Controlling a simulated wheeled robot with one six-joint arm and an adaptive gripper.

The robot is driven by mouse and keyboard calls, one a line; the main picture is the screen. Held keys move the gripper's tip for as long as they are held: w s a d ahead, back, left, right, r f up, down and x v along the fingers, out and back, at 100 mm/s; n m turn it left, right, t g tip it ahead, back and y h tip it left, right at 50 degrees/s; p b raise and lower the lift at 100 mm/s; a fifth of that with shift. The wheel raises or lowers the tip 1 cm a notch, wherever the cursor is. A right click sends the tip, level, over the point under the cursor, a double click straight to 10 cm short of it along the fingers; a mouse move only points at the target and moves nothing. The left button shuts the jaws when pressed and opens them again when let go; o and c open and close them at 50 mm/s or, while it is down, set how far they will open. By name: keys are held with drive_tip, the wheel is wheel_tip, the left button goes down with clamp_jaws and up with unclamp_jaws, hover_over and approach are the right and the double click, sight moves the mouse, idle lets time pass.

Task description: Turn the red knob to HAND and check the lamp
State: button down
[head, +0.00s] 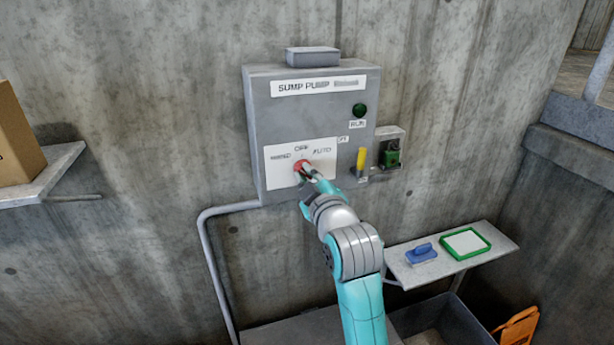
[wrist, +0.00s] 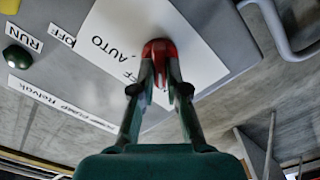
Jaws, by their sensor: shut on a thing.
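The red knob (head: 300,165) sits on the white label plate (head: 276,177) of the grey sump pump box (head: 334,122). OFF and AUTO are readable on the plate; the left word is blurred. My gripper (head: 306,172) is shut on the knob, and in the wrist view both fingertips (wrist: 160,70) press on the sides of the red knob (wrist: 158,46). The knob's pointer is hidden, so its setting cannot be told. The round green lamp (head: 360,111) above the RUN label looks dark; it also looks dark in the wrist view (wrist: 17,57).
A yellow lever (head: 361,160) and a green-and-black device (head: 391,155) are right of the knob. A shelf (head: 410,272) holds a blue object (head: 420,253) and a green-framed board (head: 466,243). A cardboard box (head: 15,140) stands on the left shelf. A conduit (head: 212,270) runs down the wall.

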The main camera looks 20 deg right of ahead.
drive_tip(key=c, duration=1.2)
unclamp_jaws()
drive_tip(key=s, duration=1.2)
